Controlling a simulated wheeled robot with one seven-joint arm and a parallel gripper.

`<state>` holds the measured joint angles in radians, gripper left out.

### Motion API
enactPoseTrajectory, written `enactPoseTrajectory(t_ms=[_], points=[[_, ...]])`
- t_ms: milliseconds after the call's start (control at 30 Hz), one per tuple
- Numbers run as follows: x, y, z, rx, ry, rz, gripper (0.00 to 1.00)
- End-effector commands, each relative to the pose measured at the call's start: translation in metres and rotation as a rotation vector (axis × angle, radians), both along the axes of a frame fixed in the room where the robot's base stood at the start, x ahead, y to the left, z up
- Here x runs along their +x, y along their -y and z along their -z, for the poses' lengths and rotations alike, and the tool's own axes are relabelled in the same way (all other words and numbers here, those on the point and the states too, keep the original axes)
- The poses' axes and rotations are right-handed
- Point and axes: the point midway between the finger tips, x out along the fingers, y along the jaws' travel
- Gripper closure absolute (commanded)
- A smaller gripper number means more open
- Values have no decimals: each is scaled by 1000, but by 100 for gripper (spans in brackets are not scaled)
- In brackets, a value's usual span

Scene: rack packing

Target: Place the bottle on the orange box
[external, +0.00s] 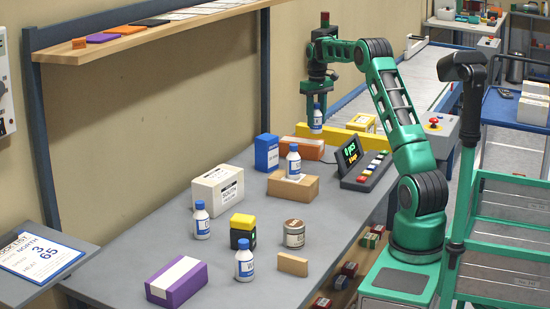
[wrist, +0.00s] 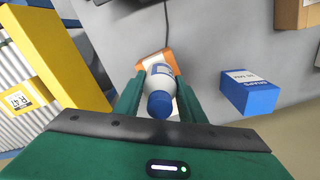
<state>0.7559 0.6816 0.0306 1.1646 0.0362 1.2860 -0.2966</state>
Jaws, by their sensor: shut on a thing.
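My gripper (external: 317,96) is shut on a white bottle with a blue cap and blue label (external: 317,118), held upright. In the wrist view my gripper (wrist: 159,95) has a finger on each side of the bottle (wrist: 158,76). The orange box (external: 305,150) lies at the far end of the grey table, just below the bottle in the external view. In the wrist view the orange box (wrist: 154,57) shows behind the bottle, which partly hides it. I cannot tell whether the bottle's base touches the box.
A blue box (external: 266,152) stands left of the orange box; it also shows in the wrist view (wrist: 248,92). A yellow barrier (external: 340,138) runs behind. Another bottle (external: 293,162) stands on a cardboard box (external: 292,187). A button console (external: 365,165) is to the right.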

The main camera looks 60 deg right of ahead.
Motion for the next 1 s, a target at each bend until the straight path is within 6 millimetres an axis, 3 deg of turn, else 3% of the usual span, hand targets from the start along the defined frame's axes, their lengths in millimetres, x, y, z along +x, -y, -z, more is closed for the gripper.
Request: enactPoseTrajectory(t_ms=[167, 433, 800, 833, 900, 1000], points=[[0, 3, 8, 0, -1, 0, 88], [-1, 3, 41, 1, -2, 1, 88], [-1, 3, 45, 0, -1, 0, 88], [0, 3, 44, 0, 0, 0, 56], [0, 3, 44, 0, -1, 0, 45], [0, 3, 44, 0, -1, 0, 45]])
